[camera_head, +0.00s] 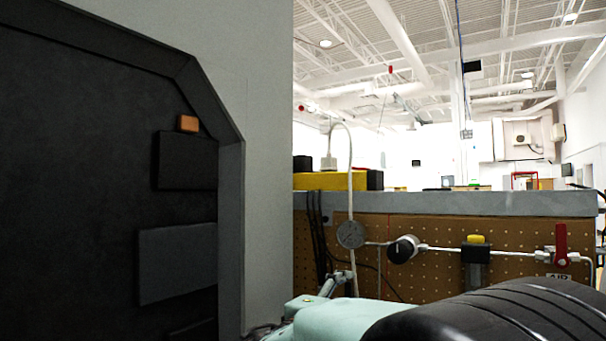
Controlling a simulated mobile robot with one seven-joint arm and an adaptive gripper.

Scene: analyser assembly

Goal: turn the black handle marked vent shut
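No black handle with a readable vent mark shows in the head view. A red handle (561,240) stands upright on the pipe at the right, above a white label reading AIR. A round black and white part (403,249) sits on the same pipe near the middle of the pegboard, and I cannot tell whether it is a handle. My teal and black arm fills the bottom right and hides the lower pegboard. My gripper cannot be made out.
A brown pegboard (440,219) with a grey top edge carries a round gauge (350,235), a thin pipe and a yellow-topped block (476,251). Dark cables hang at its left. A tall grey cabinet with a black panel (80,190) blocks the left side.

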